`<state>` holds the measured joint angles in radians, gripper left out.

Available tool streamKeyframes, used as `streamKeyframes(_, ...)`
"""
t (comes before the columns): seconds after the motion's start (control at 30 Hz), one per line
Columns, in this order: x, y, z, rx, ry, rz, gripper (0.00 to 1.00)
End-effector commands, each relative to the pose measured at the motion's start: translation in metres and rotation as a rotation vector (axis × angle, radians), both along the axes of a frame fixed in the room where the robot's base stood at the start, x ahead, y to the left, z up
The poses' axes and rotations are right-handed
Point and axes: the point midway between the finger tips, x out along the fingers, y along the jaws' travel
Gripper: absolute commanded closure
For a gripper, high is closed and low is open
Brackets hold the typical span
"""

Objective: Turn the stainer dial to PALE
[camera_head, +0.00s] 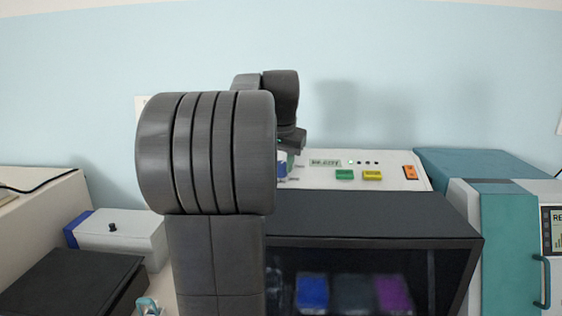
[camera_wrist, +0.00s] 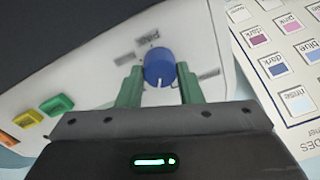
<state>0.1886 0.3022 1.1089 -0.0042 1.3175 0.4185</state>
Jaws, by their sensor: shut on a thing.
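The stainer (camera_head: 370,208) has a white sloped panel above a dark, open-fronted bay. Its blue dial (camera_wrist: 158,66) shows in the wrist view, with a white pointer line facing the picture's bottom, towards my gripper's body. Small grey labels (camera_wrist: 148,38) sit around the dial, too blurred to read, so I cannot tell which one is PALE. My gripper (camera_wrist: 159,72) is shut on the dial, one green finger on each side. In the head view my arm hides most of the dial and the gripper.
The panel carries a green button (camera_head: 345,174), a yellow button (camera_head: 372,175) and an orange switch (camera_head: 410,172). A chart with coloured swatches (camera_wrist: 280,60) lies beside the panel. A teal machine (camera_head: 508,240) stands right; a white box (camera_head: 125,233) and black box (camera_head: 70,280) stand left.

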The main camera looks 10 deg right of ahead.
Motion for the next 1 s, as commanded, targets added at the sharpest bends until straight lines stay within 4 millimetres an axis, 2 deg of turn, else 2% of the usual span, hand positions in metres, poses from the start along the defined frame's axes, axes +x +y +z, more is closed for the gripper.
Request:
streamKeyframes(0.5,-0.0003,0.0003,0.0011,0.141,-0.044,-0.372,0.90)
streamKeyframes(1.0,-0.0003,0.0002,0.0013,0.183,-0.057,-0.481,0.90)
